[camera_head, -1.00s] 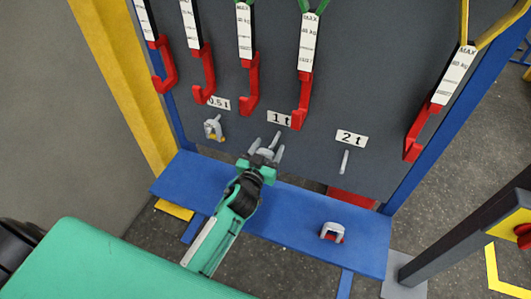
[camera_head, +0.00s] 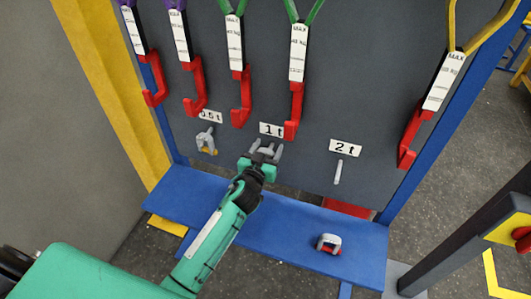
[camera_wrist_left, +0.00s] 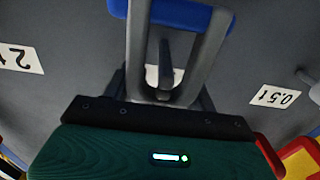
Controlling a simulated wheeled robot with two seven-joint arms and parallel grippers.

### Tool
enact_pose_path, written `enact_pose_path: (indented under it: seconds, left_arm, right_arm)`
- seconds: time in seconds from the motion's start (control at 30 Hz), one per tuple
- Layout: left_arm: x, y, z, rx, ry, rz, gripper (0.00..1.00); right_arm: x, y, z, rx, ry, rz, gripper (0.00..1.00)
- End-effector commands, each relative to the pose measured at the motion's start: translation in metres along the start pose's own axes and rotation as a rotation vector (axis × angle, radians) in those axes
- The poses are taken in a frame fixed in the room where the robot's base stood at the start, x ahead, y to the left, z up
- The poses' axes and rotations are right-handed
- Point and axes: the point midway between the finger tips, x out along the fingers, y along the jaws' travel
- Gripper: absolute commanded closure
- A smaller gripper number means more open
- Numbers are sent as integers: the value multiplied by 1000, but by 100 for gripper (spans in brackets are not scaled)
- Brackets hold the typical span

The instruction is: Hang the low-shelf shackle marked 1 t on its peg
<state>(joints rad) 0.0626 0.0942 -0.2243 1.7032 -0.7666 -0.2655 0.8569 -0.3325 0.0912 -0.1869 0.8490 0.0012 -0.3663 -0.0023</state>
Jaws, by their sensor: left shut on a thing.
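My left gripper (camera_head: 262,158) is shut on a grey shackle (camera_head: 265,150) in front of the board, just below the "1 t" label (camera_head: 271,130). In the left wrist view the shackle's grey bow (camera_wrist_left: 212,45) stands between my fingers, with a blue pin (camera_wrist_left: 180,14) across its far end. The dark peg (camera_wrist_left: 165,65) shows within the shackle's opening. I cannot tell whether the peg passes through it or lies behind. In the head view the gripper and shackle hide this peg. My right gripper is not in view.
A shackle with a yellow pin (camera_head: 206,142) hangs under "0.5 t". The "2 t" peg (camera_head: 338,172) is bare. A red-pinned shackle (camera_head: 329,243) stands on the blue shelf (camera_head: 290,226). Several red hooks (camera_head: 293,118) hang above the pegs.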

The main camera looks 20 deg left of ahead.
Motion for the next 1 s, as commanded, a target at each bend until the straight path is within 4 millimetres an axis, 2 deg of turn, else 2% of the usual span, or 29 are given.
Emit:
enact_pose_path:
  seconds: [0.17, 0.4, 0.6, 1.0]
  left_arm:
    - [10, 0, 5, -1, 3, 0, 77]
    - [17, 0, 12, -2, 3, 0, 77]
    - [18, 0, 16, 0, 3, 0, 77]
    - [19, 0, 17, 1, 0, -1, 77]
  right_arm:
    - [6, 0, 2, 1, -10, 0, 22]
    - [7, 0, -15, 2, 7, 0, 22]
    - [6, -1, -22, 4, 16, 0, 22]
    - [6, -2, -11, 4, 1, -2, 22]
